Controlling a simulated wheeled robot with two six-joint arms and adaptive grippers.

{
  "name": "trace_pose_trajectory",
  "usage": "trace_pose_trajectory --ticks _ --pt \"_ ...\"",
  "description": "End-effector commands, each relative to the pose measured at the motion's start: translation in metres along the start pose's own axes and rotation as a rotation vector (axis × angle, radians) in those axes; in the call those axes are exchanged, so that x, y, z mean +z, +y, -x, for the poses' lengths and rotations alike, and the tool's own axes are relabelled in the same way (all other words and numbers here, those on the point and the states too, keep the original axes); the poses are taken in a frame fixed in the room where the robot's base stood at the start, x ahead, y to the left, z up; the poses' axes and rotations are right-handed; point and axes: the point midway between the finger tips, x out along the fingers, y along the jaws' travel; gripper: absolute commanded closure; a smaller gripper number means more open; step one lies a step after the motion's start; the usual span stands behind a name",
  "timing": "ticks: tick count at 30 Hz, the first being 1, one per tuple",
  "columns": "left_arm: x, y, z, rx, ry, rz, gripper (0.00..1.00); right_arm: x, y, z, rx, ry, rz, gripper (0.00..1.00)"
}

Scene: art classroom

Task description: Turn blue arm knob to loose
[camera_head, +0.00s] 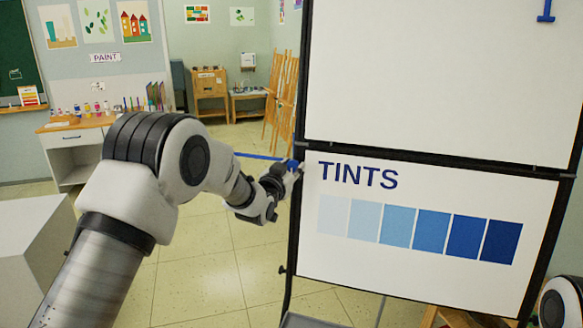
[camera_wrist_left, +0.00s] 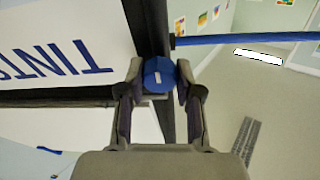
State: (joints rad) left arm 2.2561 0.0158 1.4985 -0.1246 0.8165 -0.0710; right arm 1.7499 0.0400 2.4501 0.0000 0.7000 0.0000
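The blue knob (camera_wrist_left: 159,75) sits at the black frame edge of the easel board and has a small pale mark on its face. My left gripper (camera_wrist_left: 160,80) has one fingertip on each side of the knob, and both seem to touch it. In the head view the gripper (camera_head: 290,172) is at the board's left edge and hides most of the knob (camera_head: 291,164). A thin blue arm (camera_head: 258,156) sticks out to the left from there; it also shows in the left wrist view (camera_wrist_left: 245,39). My right gripper is not in view.
Wooden easels (camera_head: 278,95) and a paint counter (camera_head: 75,140) stand behind. A pale block (camera_head: 25,250) is at the left. The tiled floor (camera_head: 205,270) between is clear.

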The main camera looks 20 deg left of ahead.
Motion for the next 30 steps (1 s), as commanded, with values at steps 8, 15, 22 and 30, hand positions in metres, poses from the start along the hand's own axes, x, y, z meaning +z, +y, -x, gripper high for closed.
trace_pose_trajectory --ticks 8,15,22,30 --pt "0.000 0.000 0.000 0.000 0.000 0.002 1.00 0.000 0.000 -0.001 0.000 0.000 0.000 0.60" --pt "0.002 0.000 0.000 -0.010 0.002 0.051 1.00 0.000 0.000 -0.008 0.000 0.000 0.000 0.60" --pt "0.004 0.001 0.000 -0.036 0.007 0.180 1.00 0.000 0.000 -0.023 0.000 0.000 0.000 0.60" --pt "0.004 0.002 0.000 -0.083 0.016 0.413 1.00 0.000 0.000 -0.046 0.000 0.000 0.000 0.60"
